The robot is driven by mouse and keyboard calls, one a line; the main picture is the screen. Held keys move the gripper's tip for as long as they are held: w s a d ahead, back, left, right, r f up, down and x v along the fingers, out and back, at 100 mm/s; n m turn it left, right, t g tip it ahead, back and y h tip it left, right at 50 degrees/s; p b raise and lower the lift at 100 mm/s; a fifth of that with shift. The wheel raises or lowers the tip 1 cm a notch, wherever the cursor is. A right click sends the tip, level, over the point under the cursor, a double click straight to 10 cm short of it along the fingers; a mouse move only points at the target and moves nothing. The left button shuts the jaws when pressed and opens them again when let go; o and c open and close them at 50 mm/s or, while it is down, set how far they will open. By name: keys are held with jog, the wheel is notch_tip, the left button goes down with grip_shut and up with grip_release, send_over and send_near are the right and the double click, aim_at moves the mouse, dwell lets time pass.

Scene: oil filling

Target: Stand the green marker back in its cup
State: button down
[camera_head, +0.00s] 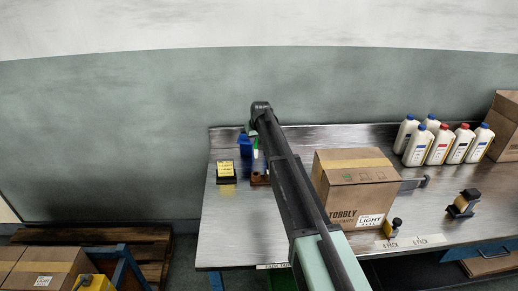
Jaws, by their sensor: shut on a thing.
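My arm reaches up and left across the table, and its wrist hangs above the table's left back part. My gripper (256,135) is at the wrist, small and partly hidden by my arm. It is shut on what looks like the green marker (256,145), a small green and white shape just below the wrist. A blue holder (245,148), perhaps the cup, stands directly left of it near the back edge. I cannot tell whether the marker is inside the holder or in front of it. A dark brown block (259,180) sits just in front, partly behind my arm.
A black tray with yellow contents (226,172) lies left of the block. A cardboard box (356,185) stands right of my arm. Several white bottles (440,143) stand at the back right. The left front of the metal table (232,230) is clear.

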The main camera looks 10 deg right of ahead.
notch_tip(320, 180, down, 11)
jog(key=b, duration=1)
jog(key=shift+w+b, duration=0.3)
jog(key=shift+b, duration=0.05)
jog(key=c, duration=0.9)
grip_release()
jog(key=p+v, duration=1)
jog(key=shift+s+r, duration=0.2)
jog(key=shift+r, duration=0.1)
